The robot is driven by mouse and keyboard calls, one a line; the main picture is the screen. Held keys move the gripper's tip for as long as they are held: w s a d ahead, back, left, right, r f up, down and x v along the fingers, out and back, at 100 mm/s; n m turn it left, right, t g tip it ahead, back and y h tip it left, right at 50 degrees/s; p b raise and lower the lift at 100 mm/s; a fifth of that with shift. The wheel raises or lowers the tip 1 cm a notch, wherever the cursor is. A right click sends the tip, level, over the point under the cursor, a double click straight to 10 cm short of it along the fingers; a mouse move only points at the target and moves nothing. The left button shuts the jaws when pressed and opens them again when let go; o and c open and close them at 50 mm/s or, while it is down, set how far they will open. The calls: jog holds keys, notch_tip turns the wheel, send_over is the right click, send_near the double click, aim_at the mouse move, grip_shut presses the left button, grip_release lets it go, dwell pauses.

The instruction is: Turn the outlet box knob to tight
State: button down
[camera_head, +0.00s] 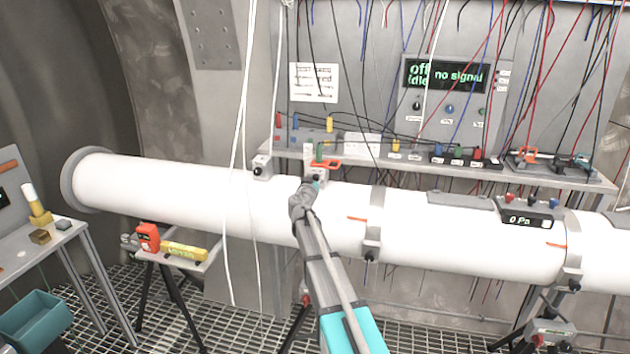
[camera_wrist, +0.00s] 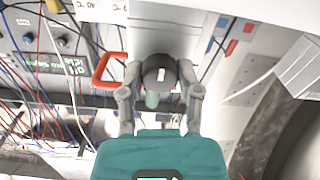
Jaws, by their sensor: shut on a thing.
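In the wrist view the round dark knob (camera_wrist: 152,66) sits at the end of the pale box (camera_wrist: 165,38), with a short white mark upright in the picture. My gripper (camera_wrist: 160,85) has one finger on each side of the knob and is shut on it. In the camera_head view my gripper (camera_head: 308,190) reaches up to the box front, and the knob is mostly hidden there. The orange handle (camera_wrist: 104,72) lies left of the left finger.
The white pipe (camera_head: 180,185) runs across the view. Behind it is a shelf (camera_head: 400,165) with coloured connectors and hanging cables. A screen (camera_head: 445,76) reads "no signal". A pressure display (camera_head: 527,218) reads "0 Pa". A side table (camera_head: 60,245) stands at left.

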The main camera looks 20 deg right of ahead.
jog(key=shift+c, duration=1.5)
grip_release()
jog(key=v, duration=1.2)
